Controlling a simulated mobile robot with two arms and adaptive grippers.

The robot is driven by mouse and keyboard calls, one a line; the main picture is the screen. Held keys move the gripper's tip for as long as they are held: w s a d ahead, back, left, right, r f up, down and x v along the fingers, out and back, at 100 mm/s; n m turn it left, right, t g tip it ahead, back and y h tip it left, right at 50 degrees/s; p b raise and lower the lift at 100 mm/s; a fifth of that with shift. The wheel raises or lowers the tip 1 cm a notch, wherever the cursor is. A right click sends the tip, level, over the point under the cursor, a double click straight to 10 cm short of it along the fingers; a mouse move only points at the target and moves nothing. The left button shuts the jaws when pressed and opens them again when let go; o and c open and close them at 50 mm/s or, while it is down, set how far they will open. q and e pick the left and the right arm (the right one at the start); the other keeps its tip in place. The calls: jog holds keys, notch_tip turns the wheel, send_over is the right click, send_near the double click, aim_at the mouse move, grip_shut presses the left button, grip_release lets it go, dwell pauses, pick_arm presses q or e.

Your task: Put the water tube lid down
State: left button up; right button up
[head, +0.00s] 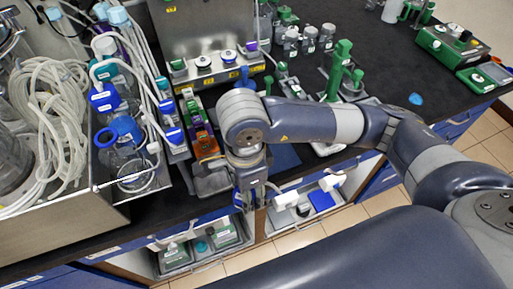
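My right arm comes in from the right and crosses the middle of the head view. Its gripper (251,198) points down over the front edge of the counter, in front of the orange and green clamps. Its fingers are small and partly hidden, so I cannot tell whether they are open or hold anything. My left gripper is out of view. I cannot pick out the water tube lid for certain. Blue caps (103,99) sit on bottles at the left, and a blue ring-shaped piece (119,131) lies over a glass bottle there.
A steel tray (60,235) with coiled pale tubing (50,100) fills the left. A steel control unit (205,35) stands at the back. Green stands (340,68) and small bottles (290,42) are beyond my arm. Open dark counter (385,60) lies at the right, with a small blue piece (416,99).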

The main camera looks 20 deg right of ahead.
jog(key=w+d, duration=0.1)
jog(key=w, duration=0.1)
jog(key=w+d+p, duration=0.1)
jog(key=w, duration=0.1)
jog(key=w+d+p, duration=0.1)
jog(key=w, duration=0.2)
jog(key=shift+f, duration=0.15)
jog(key=w, duration=0.2)
jog(key=w+d, duration=0.1)
jog(key=shift+w+d+f+p, duration=0.1)
jog(key=shift+w+f+p, duration=0.15)
jog(key=shift+f+p, duration=0.15)
jog(key=shift+w, duration=0.1)
notch_tip(320, 180, down, 3)
jog(key=shift+r+p, duration=0.1)
jog(key=shift+p, duration=0.7)
jog(key=shift+f, duration=0.3)
jog(key=shift+f+b, duration=0.3)
jog(key=shift+b, duration=0.05)
jog(key=o, duration=0.9)
jog(key=shift+r, duration=0.1)
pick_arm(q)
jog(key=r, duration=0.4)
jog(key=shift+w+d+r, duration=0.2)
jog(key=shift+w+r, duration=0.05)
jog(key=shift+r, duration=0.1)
